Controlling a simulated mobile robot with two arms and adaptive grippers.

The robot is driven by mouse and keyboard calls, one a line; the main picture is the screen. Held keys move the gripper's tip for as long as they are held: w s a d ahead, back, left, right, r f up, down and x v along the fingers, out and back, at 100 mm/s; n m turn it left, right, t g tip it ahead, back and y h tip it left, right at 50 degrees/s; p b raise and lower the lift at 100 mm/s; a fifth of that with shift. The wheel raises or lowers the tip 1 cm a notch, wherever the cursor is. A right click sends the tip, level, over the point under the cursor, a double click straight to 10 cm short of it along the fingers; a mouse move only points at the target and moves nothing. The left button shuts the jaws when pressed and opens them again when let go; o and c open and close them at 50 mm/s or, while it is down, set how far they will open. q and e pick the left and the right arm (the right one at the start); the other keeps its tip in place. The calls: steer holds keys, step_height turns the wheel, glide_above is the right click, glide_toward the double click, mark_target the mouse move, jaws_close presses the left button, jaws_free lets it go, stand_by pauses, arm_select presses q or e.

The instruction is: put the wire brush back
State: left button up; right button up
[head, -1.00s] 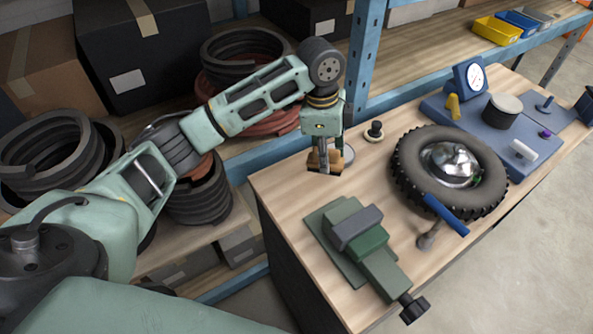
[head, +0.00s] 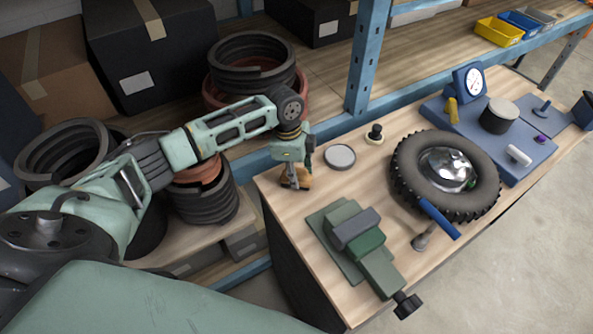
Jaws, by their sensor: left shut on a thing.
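My left gripper (head: 294,184) is at the bench's left end, low over the top. It is shut on a small brown, wood-coloured thing with dark parts, which looks like the wire brush (head: 304,181). The fingers hide much of it, and I cannot tell whether it touches the bench top. The workbench (head: 312,288) has a light wooden top. My right gripper is not in view.
Right of the gripper are a round grey-topped disc (head: 340,157) and a black knob (head: 375,134). A green vise (head: 365,244) stands in front. A tyre (head: 446,176) and blue-handled tool (head: 439,218) lie right. A blue shelf post (head: 367,58) rises behind.

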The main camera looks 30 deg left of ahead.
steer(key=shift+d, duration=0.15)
arm_select(q)
steer(key=shift+f, duration=0.15)
steer(key=o, duration=1.1)
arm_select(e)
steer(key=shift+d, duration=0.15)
arm_select(q)
steer(key=shift+r, duration=0.25)
steer(key=shift+w+r, duration=0.1)
steer(key=shift+r, duration=0.2)
steer(key=r+b, duration=0.1)
steer(key=r, duration=0.2)
steer(key=a+r+b, duration=0.1)
steer(key=r, duration=0.3)
steer(key=r+b, duration=0.1)
steer(key=r, duration=0.3)
steer(key=shift+s+a+r, duration=0.1)
steer(key=shift+s+a, duration=0.05)
steer(key=shift+s, duration=0.1)
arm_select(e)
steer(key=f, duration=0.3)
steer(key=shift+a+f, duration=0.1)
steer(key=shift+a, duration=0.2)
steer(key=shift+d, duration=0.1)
